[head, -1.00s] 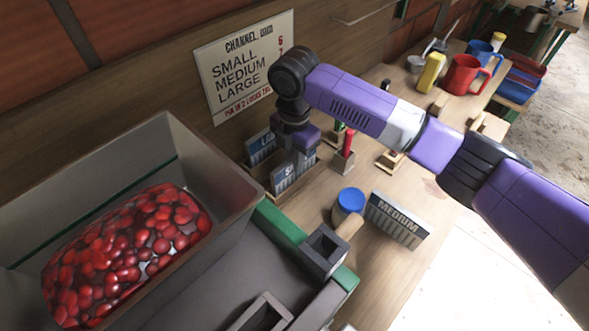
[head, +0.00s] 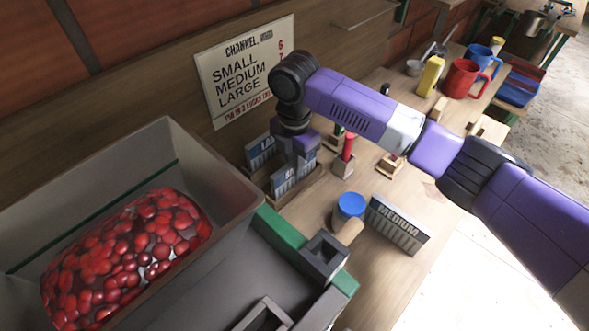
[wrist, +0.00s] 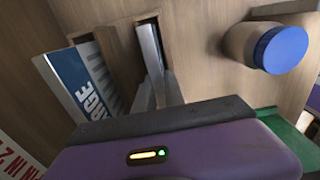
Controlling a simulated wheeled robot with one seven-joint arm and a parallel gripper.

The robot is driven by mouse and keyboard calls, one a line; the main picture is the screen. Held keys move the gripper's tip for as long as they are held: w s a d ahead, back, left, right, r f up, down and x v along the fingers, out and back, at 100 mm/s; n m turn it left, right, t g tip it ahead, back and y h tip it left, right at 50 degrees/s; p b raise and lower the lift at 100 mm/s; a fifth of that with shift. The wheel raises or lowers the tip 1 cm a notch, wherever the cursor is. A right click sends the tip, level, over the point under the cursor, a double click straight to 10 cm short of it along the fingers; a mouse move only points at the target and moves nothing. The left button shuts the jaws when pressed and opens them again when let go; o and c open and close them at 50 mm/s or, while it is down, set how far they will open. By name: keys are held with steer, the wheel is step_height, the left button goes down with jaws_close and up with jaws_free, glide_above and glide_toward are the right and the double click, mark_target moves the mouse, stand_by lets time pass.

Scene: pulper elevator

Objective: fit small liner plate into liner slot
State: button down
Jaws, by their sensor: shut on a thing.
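The small liner plate (head: 281,183) is a pale plate with a blue label band, its lettering partly covered. It stands upright in a wooden rack (head: 306,190). My gripper (head: 296,166) reaches down from above and is shut on its upper edge. In the wrist view the plate (wrist: 149,45) shows nearly edge-on at the fingertips (wrist: 159,92), with its lower part in a rack opening. I cannot tell which opening is the liner slot.
The large plate (head: 261,151) stands behind the small one, near my gripper. The medium plate (head: 397,224) stands on the bench beside a blue-capped jar (head: 350,205). A red-handled tool (head: 348,147) stands close on the right. A hopper of red cherries (head: 225,165) is left.

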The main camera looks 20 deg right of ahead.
steer(key=shift+r, duration=0.1)
step_height(320, 180, up, 20)
steer(key=b, duration=0.1)
stand_by(0.4)
